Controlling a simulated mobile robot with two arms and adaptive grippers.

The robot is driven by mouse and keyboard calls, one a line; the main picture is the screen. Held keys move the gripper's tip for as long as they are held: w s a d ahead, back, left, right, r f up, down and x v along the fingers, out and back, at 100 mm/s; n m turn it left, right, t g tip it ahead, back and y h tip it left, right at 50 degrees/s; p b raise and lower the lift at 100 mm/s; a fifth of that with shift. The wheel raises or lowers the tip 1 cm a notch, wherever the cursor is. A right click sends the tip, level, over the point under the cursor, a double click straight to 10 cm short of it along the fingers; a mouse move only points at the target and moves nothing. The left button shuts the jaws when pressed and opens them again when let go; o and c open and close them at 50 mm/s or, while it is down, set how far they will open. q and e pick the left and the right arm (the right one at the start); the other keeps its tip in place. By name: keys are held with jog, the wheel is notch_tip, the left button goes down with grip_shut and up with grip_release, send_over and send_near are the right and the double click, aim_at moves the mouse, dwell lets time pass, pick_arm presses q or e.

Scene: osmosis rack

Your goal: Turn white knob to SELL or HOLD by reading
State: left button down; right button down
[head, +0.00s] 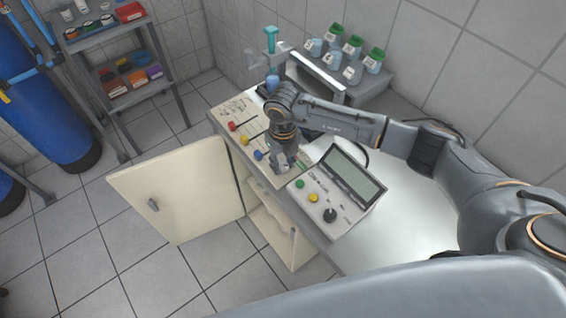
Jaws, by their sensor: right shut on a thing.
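The cream control panel (236,108) on the bench carries a row of coloured knobs: red (232,126), yellow (244,140) and blue (259,155). My right gripper (286,166) points down at the near end of this row, just past the blue knob. It is shut on the white knob there, which its fingers hide, so its setting cannot be read. The meter (320,205) beside the gripper has a grey display (350,175), a green button, a yellow button and a black dial (330,215). The display's reading is too small to make out. My left gripper is not in view.
A cabinet door (180,190) hangs open below the panel. Several jars with green lids (353,45) stand on a shelf at the back. A rack (110,60) with coloured containers and blue tanks (40,110) stand at the left. The white bench top (410,215) right of the meter is clear.

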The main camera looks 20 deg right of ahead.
aim_at(283, 166)
jog(key=shift+m, duration=0.3)
jog(key=c, duration=1)
grip_release()
notch_tip(283, 166, up, 12)
jog(key=shift+r, duration=0.1)
